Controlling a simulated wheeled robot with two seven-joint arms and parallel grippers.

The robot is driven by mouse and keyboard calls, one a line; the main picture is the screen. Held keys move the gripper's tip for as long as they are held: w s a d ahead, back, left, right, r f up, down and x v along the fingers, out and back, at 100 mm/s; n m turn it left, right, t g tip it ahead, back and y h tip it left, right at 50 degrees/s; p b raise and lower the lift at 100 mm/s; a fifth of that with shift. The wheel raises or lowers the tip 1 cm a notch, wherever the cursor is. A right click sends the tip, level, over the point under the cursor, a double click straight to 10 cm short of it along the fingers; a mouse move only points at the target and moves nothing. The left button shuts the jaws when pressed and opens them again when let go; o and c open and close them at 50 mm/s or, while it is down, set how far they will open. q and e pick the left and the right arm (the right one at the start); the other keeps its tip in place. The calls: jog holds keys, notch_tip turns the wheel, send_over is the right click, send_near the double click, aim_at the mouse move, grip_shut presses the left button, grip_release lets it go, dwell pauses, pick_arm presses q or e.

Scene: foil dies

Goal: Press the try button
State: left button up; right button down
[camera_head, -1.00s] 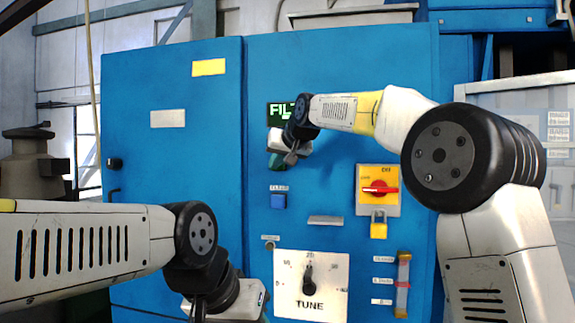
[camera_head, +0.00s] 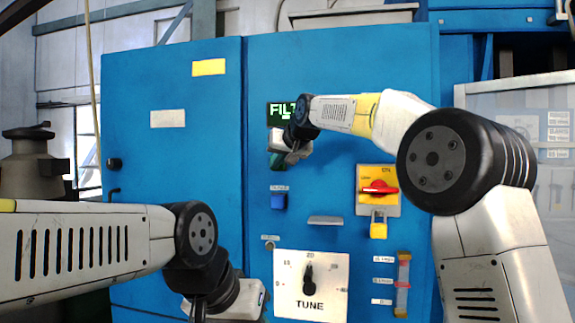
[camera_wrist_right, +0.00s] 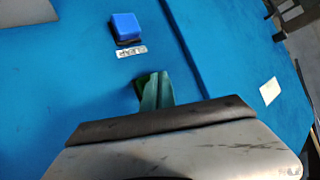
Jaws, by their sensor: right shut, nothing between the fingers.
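A blue push button (camera_head: 278,201) sits on the blue cabinet front, with a small label above it that I cannot read. It also shows in the right wrist view (camera_wrist_right: 125,27), raised on a dark base beside its label. My right gripper (camera_head: 277,161) is above the button in the head view, in front of the panel. Its green fingertips show shut and empty in the right wrist view (camera_wrist_right: 155,90), apart from the button. My left gripper (camera_head: 198,307) is low at the left, partly cut off, and its fingers are unclear.
A green-lettered display (camera_head: 279,112) is partly hidden by my right wrist. A red rotary switch on a yellow plate (camera_head: 364,204), a yellow padlock (camera_head: 378,231), a TUNE dial (camera_head: 327,273) and a sight tube (camera_head: 403,275) are on the panel. A grey strip (camera_head: 325,221) is right of the button.

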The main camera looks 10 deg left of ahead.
jog(key=shift+w, duration=0.55)
dwell(0.5)
jog(key=shift+s, duration=0.95)
jog(key=shift+s+a, duration=0.1)
jog(key=shift+s, duration=2.4)
